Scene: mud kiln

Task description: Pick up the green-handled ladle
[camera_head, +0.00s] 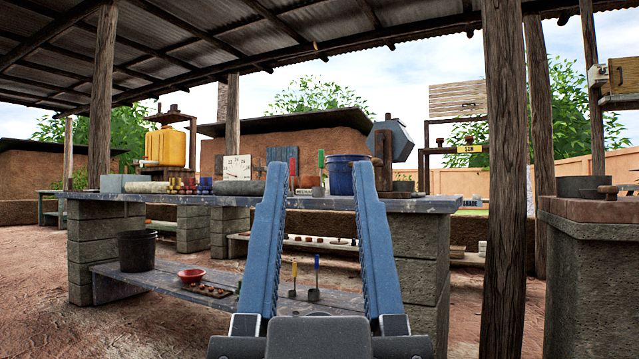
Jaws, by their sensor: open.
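The green-handled ladle (321,159) stands upright on the stone-legged table's top, just left of the blue bucket (345,175). Its green handle points up, and a small grey cup shape at its foot looks like its bowl. My gripper (319,168) is open and empty, its two blue fingers pointing up and forward. In the picture the ladle shows between the fingers, well beyond them and apart from them. A red-handled tool (293,165) stands to the ladle's left, partly hidden near the left finger.
The table (160,196) also bears a clock (237,167) and several small jars. Its lower shelf holds a dark bucket (137,251), a red bowl (191,275), a yellow-handled tool (294,275) and a blue-handled tool (316,270). A wooden post (504,180) stands at right. Dirt floor is open at left.

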